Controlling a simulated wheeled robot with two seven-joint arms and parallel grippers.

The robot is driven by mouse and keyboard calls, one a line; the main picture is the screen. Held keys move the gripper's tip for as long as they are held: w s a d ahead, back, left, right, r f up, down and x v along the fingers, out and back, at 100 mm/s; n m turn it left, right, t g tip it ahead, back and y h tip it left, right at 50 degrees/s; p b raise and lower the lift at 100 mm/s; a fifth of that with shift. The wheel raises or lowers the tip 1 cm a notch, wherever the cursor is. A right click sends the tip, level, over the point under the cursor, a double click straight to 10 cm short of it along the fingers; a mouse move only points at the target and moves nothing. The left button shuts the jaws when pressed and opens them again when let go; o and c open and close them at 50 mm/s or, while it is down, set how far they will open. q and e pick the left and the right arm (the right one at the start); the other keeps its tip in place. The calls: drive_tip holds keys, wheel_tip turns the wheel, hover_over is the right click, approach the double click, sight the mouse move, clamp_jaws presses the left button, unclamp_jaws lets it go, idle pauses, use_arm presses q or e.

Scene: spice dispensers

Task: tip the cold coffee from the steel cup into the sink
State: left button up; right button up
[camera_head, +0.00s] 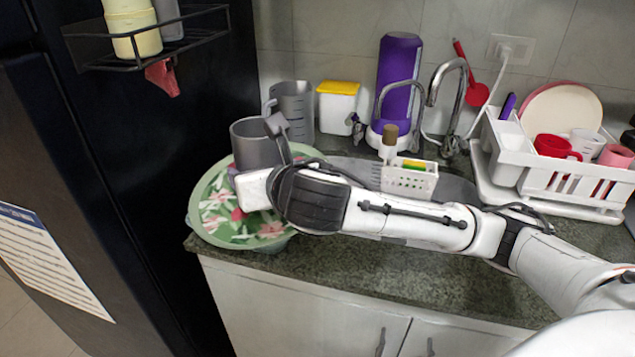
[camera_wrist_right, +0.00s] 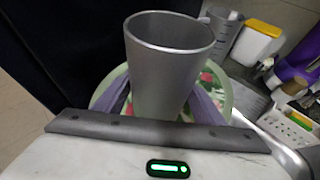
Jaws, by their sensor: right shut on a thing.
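The steel cup (camera_head: 253,146) is a plain grey tapered cup, upright above the green floral tray at the left of the counter. My right gripper (camera_head: 268,140) is shut on it. In the right wrist view the cup (camera_wrist_right: 167,75) stands between the two fingers of the gripper (camera_wrist_right: 163,103). Its upper inner wall looks bare, and I cannot see any coffee inside. The grey sink (camera_head: 456,188) lies to the right of the cup, below the faucet (camera_head: 447,95), partly hidden by my right arm. My left gripper is not in view.
The round floral tray (camera_head: 213,215) lies under the cup. A grey measuring jug (camera_head: 294,105) and yellow-lidded container (camera_head: 338,105) stand behind. A white caddy (camera_head: 412,181) sits at the sink, beside a purple dispenser (camera_head: 398,65). A dish rack (camera_head: 560,178) fills the right; a black fridge (camera_head: 170,200) borders the left.

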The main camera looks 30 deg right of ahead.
drive_tip(key=shift+h, duration=0.5)
drive_tip(key=p+x, duration=0.1)
drive_tip(key=x, duration=0.3)
drive_tip(key=shift+w+d+p, duration=0.2)
drive_tip(key=shift+p, duration=0.2)
drive_tip(key=shift+w+d+f, duration=0.1)
drive_tip(key=shift+w+f, duration=0.25)
drive_tip(key=shift+d+r+m+y, duration=0.15)
drive_tip(key=shift+r+m+y, duration=0.25)
drive_tip(key=shift+m, duration=0.4)
drive_tip(key=shift+d+r+m+y, duration=0.35)
drive_tip(key=shift+r+m+y, duration=0.25)
drive_tip(key=shift+m, duration=0.1)
drive_tip(key=shift+s+d+f+m+y, duration=0.1)
drive_tip(key=shift+d+f+m+y, duration=0.3)
drive_tip(key=shift+d+m+y, duration=0.55)
drive_tip(key=shift+a+m+y, duration=0.35)
drive_tip(key=shift+m, duration=0.4)
